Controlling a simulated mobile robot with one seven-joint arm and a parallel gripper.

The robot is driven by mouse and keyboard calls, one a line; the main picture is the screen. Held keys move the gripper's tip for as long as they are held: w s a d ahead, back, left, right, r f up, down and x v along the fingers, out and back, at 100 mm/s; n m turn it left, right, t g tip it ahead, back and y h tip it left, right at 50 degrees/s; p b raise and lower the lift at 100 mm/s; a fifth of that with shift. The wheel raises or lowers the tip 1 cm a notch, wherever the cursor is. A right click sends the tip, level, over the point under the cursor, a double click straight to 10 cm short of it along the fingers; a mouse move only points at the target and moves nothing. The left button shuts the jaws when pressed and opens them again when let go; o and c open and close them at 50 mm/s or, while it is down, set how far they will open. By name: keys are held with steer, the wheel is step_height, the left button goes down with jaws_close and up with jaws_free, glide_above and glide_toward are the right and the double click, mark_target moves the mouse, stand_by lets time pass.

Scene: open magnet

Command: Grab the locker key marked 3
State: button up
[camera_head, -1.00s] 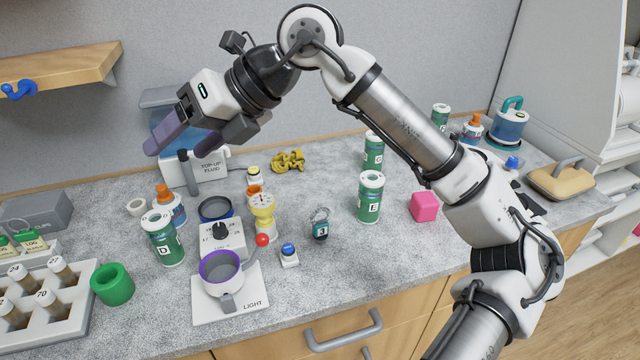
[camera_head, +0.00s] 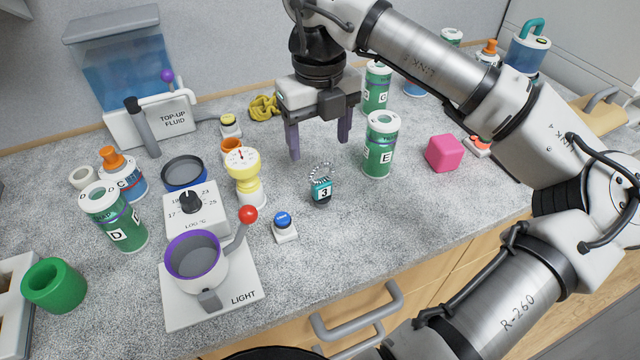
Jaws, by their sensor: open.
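The locker key marked 3 (camera_head: 321,191) stands on the grey speckled counter near the middle of the head view. It has a teal tag with a white "3" label, a dark lower part and a coiled ring on top. My gripper (camera_head: 319,149) points down over the counter, behind and above the key in the picture. Its two purple fingers are spread apart with nothing between them. The fingers do not appear to touch the key.
A green canister marked E (camera_head: 379,146) stands right of the key, a pink cube (camera_head: 444,153) farther right. A blue-button block (camera_head: 284,226) is front left. A yellow dial gauge (camera_head: 245,175) and a red-knobbed lever (camera_head: 247,215) stand left. Counter before the key is clear.

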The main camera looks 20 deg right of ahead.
mark_target(320, 178)
step_height(320, 178, down, 4)
steer(key=shift+f, duration=0.25)
steer(key=shift+s+a+f+p, duration=0.15)
steer(key=shift+f+p, duration=0.5)
steer(key=shift+f, duration=0.7)
steer(key=shift+s+d+f+p, duration=0.1)
steer(key=shift+s+f+p, duration=0.15)
steer(key=shift+f+p, duration=0.75)
steer(key=shift+f+b, duration=0.25)
steer(key=shift+b, duration=0.1)
steer(key=c, duration=0.9)
steer(key=shift+c, duration=0.2)
steer(key=shift+r, duration=0.1)
